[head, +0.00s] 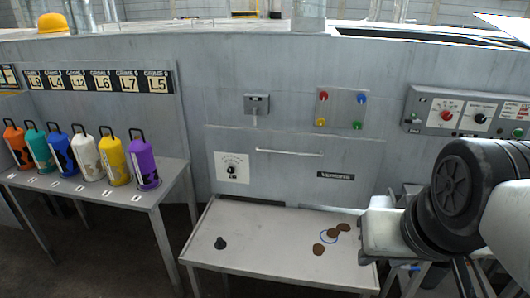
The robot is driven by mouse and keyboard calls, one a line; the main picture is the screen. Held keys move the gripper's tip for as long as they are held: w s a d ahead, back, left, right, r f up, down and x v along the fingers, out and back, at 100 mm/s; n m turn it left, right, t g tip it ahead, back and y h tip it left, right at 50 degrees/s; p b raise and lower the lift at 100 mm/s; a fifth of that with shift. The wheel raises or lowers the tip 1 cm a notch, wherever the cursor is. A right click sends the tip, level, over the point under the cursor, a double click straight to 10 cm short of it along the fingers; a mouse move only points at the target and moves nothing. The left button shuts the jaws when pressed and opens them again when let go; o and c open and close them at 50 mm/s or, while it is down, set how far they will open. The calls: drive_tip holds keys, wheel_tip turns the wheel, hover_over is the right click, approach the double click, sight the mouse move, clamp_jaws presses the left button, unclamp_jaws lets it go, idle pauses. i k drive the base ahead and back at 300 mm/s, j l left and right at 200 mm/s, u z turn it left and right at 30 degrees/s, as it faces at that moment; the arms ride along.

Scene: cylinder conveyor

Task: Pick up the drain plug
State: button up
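A small dark plug with a wide base and a knob on top, which looks like the drain plug (220,243), stands upright on the left part of the grey metal table (262,226). Nothing touches it. My arm comes in from the right edge. The pale end of it, which seems to be my gripper (383,232), is over the table's right end, far to the right of the plug. I cannot make out its fingers or whether they are open.
A side table (150,197) at left holds several coloured bottles (143,165). A panelled wall (230,110) stands behind. The table's middle is clear.

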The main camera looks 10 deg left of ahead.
sight(220, 244)
drive_tip(key=j+u, duration=0.1)
drive_tip(key=u, duration=0.35)
drive_tip(key=j+u, duration=0.15)
drive_tip(key=u, duration=0.25)
drive_tip(key=l+u, duration=0.1)
drive_tip(key=l, duration=0.15)
drive_tip(key=j+z, duration=0.1)
drive_tip(key=j, duration=0.15)
drive_tip(key=i+j+z, duration=0.3)
drive_tip(key=i+j, duration=0.3)
drive_tip(key=i, duration=0.25)
drive_tip(key=i+j+z, duration=0.3)
drive_tip(key=i+j, duration=0.45)
